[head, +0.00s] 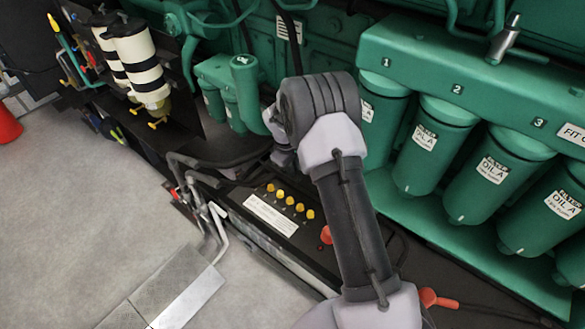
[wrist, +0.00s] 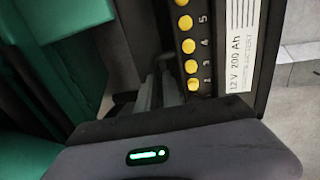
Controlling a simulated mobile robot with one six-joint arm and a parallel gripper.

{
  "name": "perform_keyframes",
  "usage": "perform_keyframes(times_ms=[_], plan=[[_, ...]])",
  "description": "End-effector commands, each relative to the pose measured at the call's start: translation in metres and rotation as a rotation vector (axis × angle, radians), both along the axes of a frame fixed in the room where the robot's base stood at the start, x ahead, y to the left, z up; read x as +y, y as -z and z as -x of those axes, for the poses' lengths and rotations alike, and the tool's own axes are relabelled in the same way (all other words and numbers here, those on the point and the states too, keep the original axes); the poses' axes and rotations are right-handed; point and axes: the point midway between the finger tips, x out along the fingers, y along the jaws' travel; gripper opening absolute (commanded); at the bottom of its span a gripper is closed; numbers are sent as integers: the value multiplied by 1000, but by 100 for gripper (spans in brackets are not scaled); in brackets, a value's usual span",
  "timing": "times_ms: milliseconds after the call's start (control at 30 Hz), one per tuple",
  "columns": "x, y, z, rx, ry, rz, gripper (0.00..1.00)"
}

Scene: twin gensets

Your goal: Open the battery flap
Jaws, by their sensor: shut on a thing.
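The black battery (head: 260,232) sits low in front of the green engine, with a row of yellow caps and a white label on top. In the wrist view, its dark top (wrist: 262,85) shows at the right, with the caps and a "12 V 200 Ah" label. My gripper (wrist: 165,88) is beside the cap row, its grey fingers shut on a dark part at the battery's end, apparently the battery flap. The flap's outline and the grip itself are mostly hidden. In the head view my gripper (head: 282,158) points down behind the battery's far end, partly covered by my wrist.
Green oil filters (head: 430,145) stand close at the right. Black-and-white striped canisters (head: 138,62) are at the upper left. Grey pipes (head: 205,205) and cables run by the battery's left end. A red-orange handle (head: 438,299) is at lower right.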

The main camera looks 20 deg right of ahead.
Motion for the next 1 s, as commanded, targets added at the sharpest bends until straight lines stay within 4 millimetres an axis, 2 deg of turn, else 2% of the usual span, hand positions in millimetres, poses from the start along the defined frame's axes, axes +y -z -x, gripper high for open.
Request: perform_keyframes(times_ms=[133,167,233,267,533,633,767,1000], plan=[[0,3,3,7,0,0,0],[0,3,2,7,0,0,16],[0,3,2,6,0,0,29],[0,2,2,6,0,0,32],[0,1,1,2,0,0,32],[1,-6,1,0,0,0,32],[4,-30,3,0,0,0,32],[16,-96,10,0,-1,1,32]])
